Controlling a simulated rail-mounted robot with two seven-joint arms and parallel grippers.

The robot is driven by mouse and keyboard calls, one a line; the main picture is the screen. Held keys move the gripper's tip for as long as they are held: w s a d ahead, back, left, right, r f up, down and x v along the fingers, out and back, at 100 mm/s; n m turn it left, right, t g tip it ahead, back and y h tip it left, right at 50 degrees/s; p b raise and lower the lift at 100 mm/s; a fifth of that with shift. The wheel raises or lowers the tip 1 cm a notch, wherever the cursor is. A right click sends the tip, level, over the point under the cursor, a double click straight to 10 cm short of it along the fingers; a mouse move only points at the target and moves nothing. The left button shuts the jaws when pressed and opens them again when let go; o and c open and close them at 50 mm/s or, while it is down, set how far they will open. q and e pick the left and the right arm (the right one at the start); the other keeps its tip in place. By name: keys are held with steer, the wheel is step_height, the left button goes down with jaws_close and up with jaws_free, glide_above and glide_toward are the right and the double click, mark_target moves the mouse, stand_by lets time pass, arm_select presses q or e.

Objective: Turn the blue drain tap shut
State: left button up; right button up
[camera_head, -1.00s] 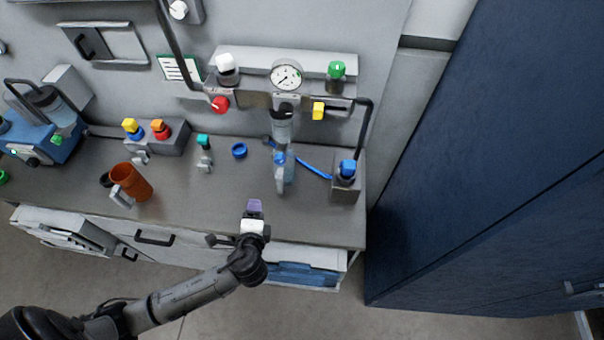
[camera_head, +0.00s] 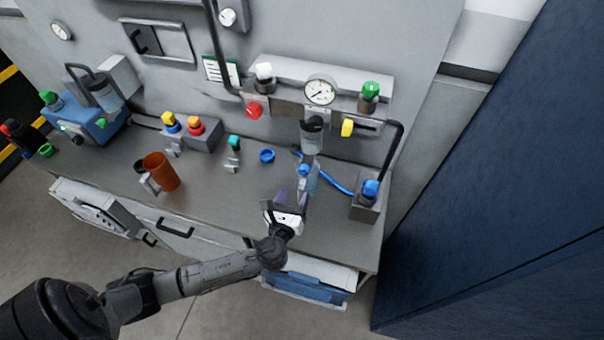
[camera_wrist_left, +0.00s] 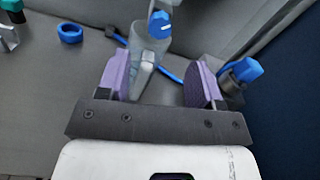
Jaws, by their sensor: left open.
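A blue tap knob (camera_head: 304,170) sits on a pale upright body below the clear filter bowl (camera_head: 311,137). In the left wrist view the knob (camera_wrist_left: 160,24) has a white mark and stands beyond the fingers, near the middle. A second blue knob (camera_head: 370,188) sits on a grey block to the right; it also shows in the left wrist view (camera_wrist_left: 243,70). My left gripper (camera_head: 290,197) is open and empty, in front of the pale body and short of the tap knob. Its purple fingers are spread. My right gripper is not in view.
A blue hose (camera_head: 337,185) runs behind the tap towards the grey block (camera_head: 364,208). A blue ring (camera_head: 267,156) and a teal-topped valve (camera_head: 234,143) are to the left. An orange mug (camera_head: 161,171) stands further left. The bench (camera_head: 215,192) between is clear.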

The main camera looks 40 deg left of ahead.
mark_target(303, 173)
arm_select(q)
steer(key=x, duration=0.8)
steer(key=shift+w, duration=0.2)
steer(key=c, duration=0.9)
